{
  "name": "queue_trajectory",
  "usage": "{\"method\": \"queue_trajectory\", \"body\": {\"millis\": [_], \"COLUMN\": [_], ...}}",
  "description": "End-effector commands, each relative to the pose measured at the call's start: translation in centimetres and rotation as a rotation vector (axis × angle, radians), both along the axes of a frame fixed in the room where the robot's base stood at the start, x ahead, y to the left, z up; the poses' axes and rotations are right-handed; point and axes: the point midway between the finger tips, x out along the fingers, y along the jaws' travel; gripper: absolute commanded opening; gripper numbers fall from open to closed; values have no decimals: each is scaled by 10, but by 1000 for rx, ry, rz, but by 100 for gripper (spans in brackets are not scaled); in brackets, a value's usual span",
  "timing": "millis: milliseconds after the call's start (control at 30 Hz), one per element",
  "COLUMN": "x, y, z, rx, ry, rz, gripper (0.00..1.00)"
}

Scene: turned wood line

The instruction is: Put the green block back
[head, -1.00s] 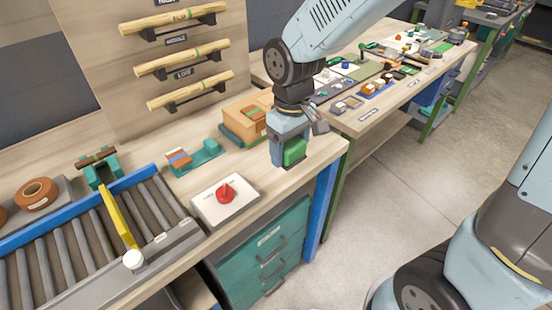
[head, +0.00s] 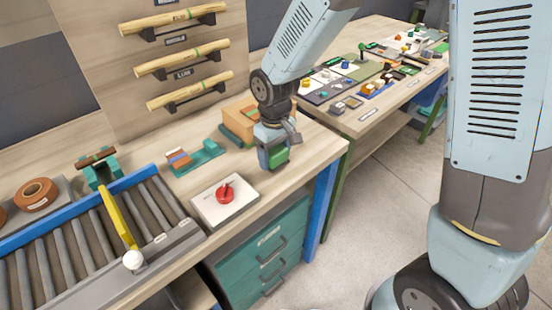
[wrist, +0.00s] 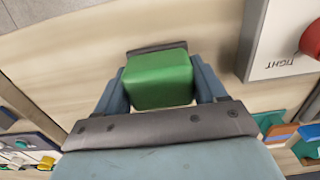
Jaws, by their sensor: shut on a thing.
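The green block (wrist: 158,79) is between the two fingers of my gripper (wrist: 160,85) in the wrist view. My gripper (head: 275,163) is shut on it, pointing down at the right end of the wooden bench (head: 300,150). In the head view the green block (head: 279,156) shows below the wrist, partly covered by the fingers. It is at or just above the bench top; I cannot tell if it touches.
A white panel with a red knob (head: 224,191) lies left of my gripper. A wooden box (head: 238,122) stands just behind it. A teal holder (head: 205,154) with coloured pieces and a roller conveyor (head: 100,235) are further left. Bare bench lies around the block.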

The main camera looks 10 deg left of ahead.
Motion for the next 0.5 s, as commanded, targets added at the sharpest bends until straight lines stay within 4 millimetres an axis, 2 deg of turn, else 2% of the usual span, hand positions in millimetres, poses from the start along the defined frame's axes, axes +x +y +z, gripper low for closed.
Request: {"method": "queue_trajectory", "body": {"millis": [133,500], "x": [-1,-1], "y": [0,0], "z": [-18,-21], "rx": [-2,0], "ry": [1,0], "rz": [1,0], "gripper": [46,46]}}
